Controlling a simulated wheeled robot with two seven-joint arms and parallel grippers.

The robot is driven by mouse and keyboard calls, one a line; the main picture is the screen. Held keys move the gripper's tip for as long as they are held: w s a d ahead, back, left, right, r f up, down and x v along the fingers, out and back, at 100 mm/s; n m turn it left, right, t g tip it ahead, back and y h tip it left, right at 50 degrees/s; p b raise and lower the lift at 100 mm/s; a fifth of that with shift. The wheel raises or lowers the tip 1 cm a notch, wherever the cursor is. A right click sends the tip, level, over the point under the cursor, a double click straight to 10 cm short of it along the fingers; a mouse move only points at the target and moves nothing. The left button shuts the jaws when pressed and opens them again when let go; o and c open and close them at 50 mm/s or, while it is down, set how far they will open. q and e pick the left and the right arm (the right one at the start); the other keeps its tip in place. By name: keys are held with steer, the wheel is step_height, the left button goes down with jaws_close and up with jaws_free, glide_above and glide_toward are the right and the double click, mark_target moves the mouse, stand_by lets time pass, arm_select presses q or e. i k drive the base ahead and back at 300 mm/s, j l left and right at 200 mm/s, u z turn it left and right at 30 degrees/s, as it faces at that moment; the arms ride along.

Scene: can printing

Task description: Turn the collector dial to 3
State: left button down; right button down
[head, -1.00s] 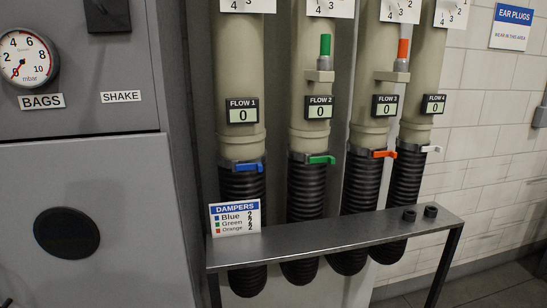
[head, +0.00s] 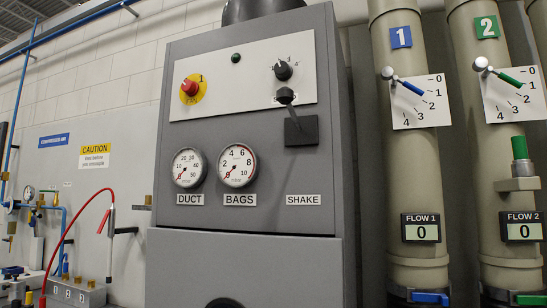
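The grey collector cabinet (head: 260,210) stands in the middle of the head view. On its light upper panel (head: 215,85) is a black dial (head: 283,70) with small numbers around it; a 4 shows at its upper right, and the other marks are too small to read surely. I cannot tell which number its pointer is on. Neither of my grippers is in view.
A red button on yellow (head: 189,87) and a dark green lamp (head: 236,58) share the panel. Below are the DUCT gauge (head: 189,167), the BAGS gauge (head: 238,165) and a black SHAKE lever (head: 299,130). Pipes with blue (head: 409,87) and green (head: 510,80) damper handles stand right.

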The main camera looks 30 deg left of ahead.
mark_target(283, 71)
steer(key=u, duration=1.2)
steer(key=i+j+u, duration=0.1)
steer(key=i+j, duration=0.55)
steer(key=j, duration=0.1)
